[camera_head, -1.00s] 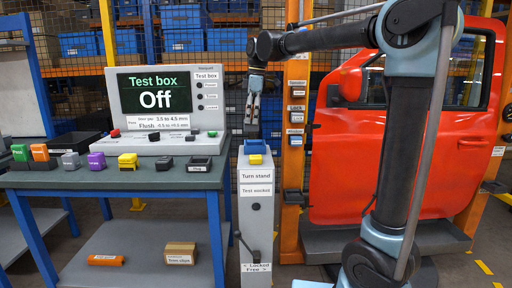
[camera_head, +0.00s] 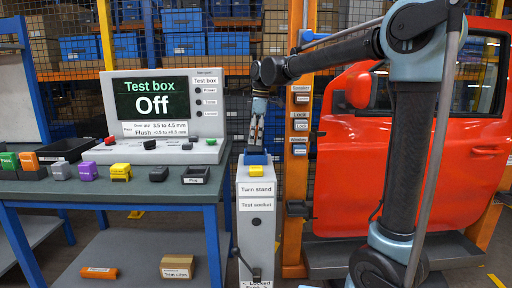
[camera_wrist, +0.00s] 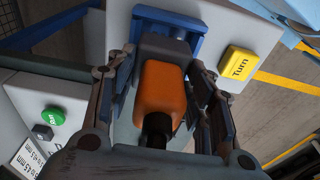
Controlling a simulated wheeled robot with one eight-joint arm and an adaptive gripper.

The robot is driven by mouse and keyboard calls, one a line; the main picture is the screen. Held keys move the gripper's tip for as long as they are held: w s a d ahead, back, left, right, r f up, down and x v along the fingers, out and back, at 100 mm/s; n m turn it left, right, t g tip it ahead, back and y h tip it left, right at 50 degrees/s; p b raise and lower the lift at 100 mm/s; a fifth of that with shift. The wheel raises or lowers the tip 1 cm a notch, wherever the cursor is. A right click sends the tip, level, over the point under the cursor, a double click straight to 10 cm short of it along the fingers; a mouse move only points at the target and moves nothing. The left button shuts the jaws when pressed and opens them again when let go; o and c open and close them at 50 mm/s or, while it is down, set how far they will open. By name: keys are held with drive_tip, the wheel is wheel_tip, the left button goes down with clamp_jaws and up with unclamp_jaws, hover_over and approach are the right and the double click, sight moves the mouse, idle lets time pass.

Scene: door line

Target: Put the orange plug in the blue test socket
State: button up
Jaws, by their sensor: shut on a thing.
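My gripper (camera_wrist: 160,108) is shut on the orange plug (camera_wrist: 160,88), one finger on each side of it. The plug has a dark grey front part and a black cable end towards the wrist. Its dark front lies at the blue test socket (camera_wrist: 197,22) in the wrist view; how deep it sits in there I cannot tell. In the head view my gripper (camera_head: 254,148) points down at the blue socket (camera_head: 264,159) on top of the grey stand. The plug is hidden there by the fingers.
A yellow Turn button (camera_wrist: 238,65) is beside the socket. The test box screen (camera_head: 154,103) reads Off. Several coloured blocks and a dark tray (camera_head: 195,175) line the bench's front edge. A red door (camera_head: 345,185) stands right of the stand.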

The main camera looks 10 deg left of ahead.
sight(255, 145)
drive_tip(key=shift+f, duration=1.85)
drive_tip(key=o, duration=1.3)
drive_tip(key=r, duration=0.4)
drive_tip(key=d+r, duration=0.1)
drive_tip(key=r, duration=0.7)
drive_tip(key=shift+w+d, duration=0.15)
drive_tip(key=shift+d, duration=0.1)
